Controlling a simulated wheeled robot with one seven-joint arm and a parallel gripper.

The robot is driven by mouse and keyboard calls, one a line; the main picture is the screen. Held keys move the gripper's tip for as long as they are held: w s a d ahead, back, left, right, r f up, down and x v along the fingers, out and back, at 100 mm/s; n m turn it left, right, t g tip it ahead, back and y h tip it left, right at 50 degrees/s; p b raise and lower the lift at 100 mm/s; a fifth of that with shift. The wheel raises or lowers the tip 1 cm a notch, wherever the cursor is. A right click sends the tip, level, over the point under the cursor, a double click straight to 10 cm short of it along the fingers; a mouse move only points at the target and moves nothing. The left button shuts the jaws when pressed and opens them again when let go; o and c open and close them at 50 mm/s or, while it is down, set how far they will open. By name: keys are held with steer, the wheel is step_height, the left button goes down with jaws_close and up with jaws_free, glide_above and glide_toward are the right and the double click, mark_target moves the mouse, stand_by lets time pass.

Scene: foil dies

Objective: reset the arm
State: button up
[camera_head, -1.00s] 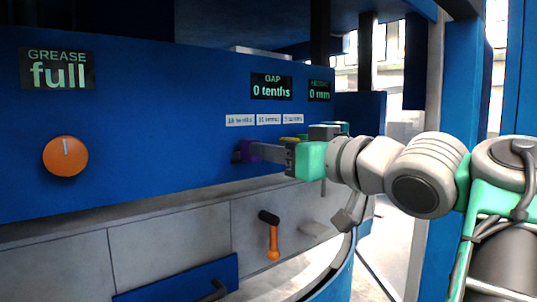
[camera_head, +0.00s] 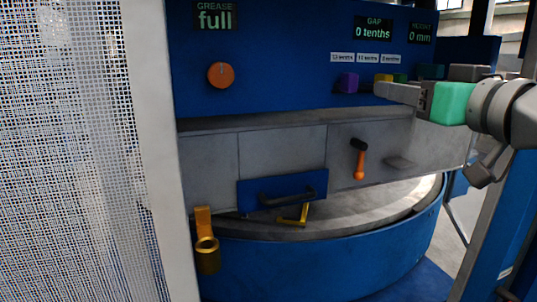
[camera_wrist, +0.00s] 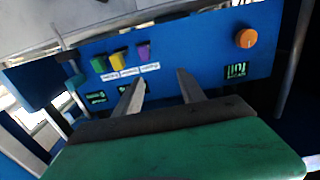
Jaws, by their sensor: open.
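My gripper (camera_head: 378,90) is at the right of the head view, side-on in front of the blue panel (camera_head: 285,90). Its grey fingertips are just right of the purple button (camera_head: 347,82), in front of the yellow button (camera_head: 383,78) and green button (camera_head: 400,78). In the wrist view my gripper (camera_wrist: 162,82) has its two fingers spread with nothing between them. That view also shows the purple button (camera_wrist: 143,50), yellow button (camera_wrist: 118,60) and green button (camera_wrist: 98,64) beyond the fingertips, apart from them.
An orange knob (camera_head: 221,75) sits under a display reading "full" (camera_head: 215,17). The gap display (camera_head: 373,29) reads 0 tenths. Below are an orange-ended lever (camera_head: 359,160), a black-handled blue drawer (camera_head: 250,193) and a brass part (camera_head: 206,250). A mesh guard (camera_head: 70,150) fills the left.

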steer(key=w+f+m+g+h, duration=0.1)
steer(key=w+f+m, duration=0.15)
steer(key=f, duration=0.45)
steer(key=w+f+m+g+h, duration=0.1)
steer(key=w+f+h, duration=0.1)
steer(key=w+f, duration=0.35)
steer(key=s+a+f+g, duration=0.1)
steer(key=a+f+g, duration=0.1)
steer(key=f, duration=0.6)
steer(key=s+a+f+g, duration=0.1)
steer(key=f+g, duration=0.1)
steer(key=f, duration=0.6)
steer(key=s+a+f+g+h, duration=0.1)
steer(key=s+f+g, duration=0.3)
steer(key=s+f, duration=0.3)
steer(key=s+a+f+g+h, duration=0.1)
steer(key=s+a+f+g, duration=0.1)
steer(key=s+f, duration=0.6)
step_height(320, 180, down, 8)
steer(key=shift+r+g+h, duration=0.2)
steer(key=shift+g+h, duration=0.1)
steer(key=shift+g, duration=0.6)
steer(key=shift+s+a, duration=0.1)
